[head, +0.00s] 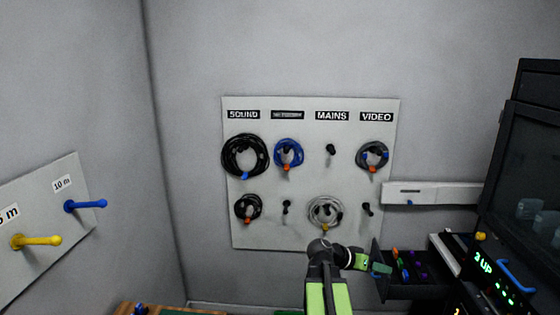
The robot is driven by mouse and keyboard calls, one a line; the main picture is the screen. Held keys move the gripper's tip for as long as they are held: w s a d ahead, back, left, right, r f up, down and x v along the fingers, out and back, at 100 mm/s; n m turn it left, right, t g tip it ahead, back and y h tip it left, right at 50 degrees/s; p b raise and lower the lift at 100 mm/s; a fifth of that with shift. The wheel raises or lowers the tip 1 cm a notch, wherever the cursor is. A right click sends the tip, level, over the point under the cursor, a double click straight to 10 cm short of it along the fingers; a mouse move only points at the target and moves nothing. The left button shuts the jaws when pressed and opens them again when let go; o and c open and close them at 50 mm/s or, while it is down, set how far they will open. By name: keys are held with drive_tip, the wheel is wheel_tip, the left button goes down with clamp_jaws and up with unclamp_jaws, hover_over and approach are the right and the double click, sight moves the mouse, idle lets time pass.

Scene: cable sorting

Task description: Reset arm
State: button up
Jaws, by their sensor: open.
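My arm rises from the bottom centre of the head view and bends right. My gripper (381,268) is small and dark at its end, beside an open dark drawer (412,290), and I see nothing held in it. Its fingers are hard to make out against the drawer, and I cannot tell whether they touch it. The arm stands in front of the lower edge of a pale cable board (270,226).
The board carries cable coils, including a black coil (227,160), a blue coil (298,153) and a grey coil (312,208). Some pegs are bare. A left panel has a blue peg (88,205) and a yellow peg (38,241). A dark equipment rack (537,125) stands right.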

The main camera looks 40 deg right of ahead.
drive_tip(key=w+a+f+n+t+y, duration=0.2)
drive_tip(key=w+a+f+n, duration=0.15)
drive_tip(key=w+a, duration=0.65)
drive_tip(key=w+a+f+n+t+y, duration=0.1)
drive_tip(key=w+a+f+n+t, duration=0.2)
drive_tip(key=w+a, duration=0.8)
drive_tip(key=s+a+f+n+y, duration=0.1)
drive_tip(key=a+f+n+y, duration=0.1)
drive_tip(key=a, duration=0.8)
drive_tip(key=s+a+f+n+y+b, duration=0.1)
drive_tip(key=s+a+f+n+y, duration=0.1)
drive_tip(key=a, duration=0.9)
drive_tip(key=s+a+f+n+y, duration=0.2)
drive_tip(key=a+f+n+y, duration=0.1)
drive_tip(key=a, duration=0.8)
drive_tip(key=shift+a+n+g+y, duration=0.15)
drive_tip(key=shift+n+g+y, duration=0.25)
drive_tip(key=shift+n+y, duration=0.3)
